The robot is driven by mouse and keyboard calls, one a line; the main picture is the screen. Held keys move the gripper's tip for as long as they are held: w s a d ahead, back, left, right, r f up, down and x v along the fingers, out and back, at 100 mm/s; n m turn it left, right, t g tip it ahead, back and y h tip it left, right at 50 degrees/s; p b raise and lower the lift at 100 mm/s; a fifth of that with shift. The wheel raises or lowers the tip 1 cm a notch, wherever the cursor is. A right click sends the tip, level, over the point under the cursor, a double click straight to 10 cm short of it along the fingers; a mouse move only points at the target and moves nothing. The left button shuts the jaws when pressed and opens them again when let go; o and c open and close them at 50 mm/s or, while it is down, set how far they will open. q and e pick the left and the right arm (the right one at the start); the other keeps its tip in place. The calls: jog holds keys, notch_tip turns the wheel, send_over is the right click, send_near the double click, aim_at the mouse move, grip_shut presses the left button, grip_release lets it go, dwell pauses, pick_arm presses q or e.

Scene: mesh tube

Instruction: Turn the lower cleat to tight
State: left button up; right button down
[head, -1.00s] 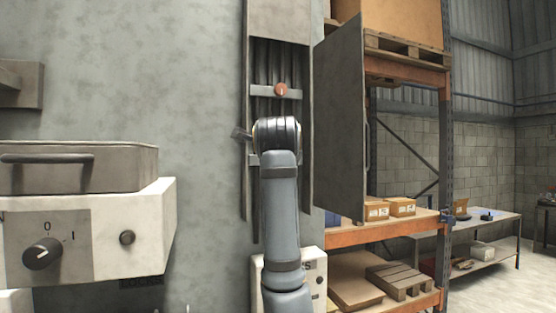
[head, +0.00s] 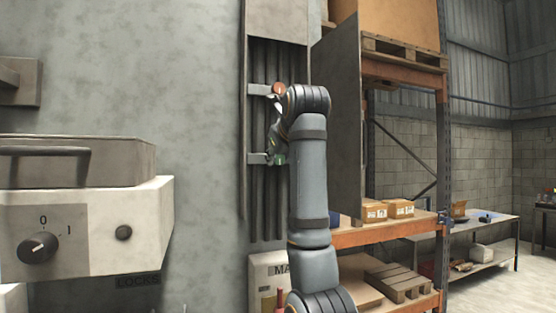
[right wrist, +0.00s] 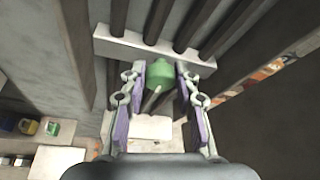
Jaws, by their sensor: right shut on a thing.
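The lower cleat is a green knob (head: 279,160) on the lower grey crossbar (head: 257,158) of a tall open wall channel with dark vertical cables. It carries a small pale mark. In the right wrist view the green knob (right wrist: 160,74) sits below its crossbar (right wrist: 150,48), with a pale lever-like piece beside it. My right gripper (head: 276,150) reaches in at the lower cleat, and its fingers lie on both sides of the green knob, shut on it. The fingers partly hide the knob. The upper cleat (head: 279,88) is red-orange, on the upper crossbar. My left gripper is out of view.
A grey door panel (head: 343,120) stands open right of the channel, close to my right arm. A white box with a dial (head: 88,225) juts out at left. An orange shelf rack (head: 385,232) with cartons stands behind the door.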

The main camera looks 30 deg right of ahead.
jog(key=shift+f+m+y, duration=0.25)
jog(key=shift+m+y, duration=0.05)
dwell(0.4)
jog(key=c, duration=1)
grip_release()
jog(key=shift+r, duration=0.15)
notch_tip(320, 180, up, 10)
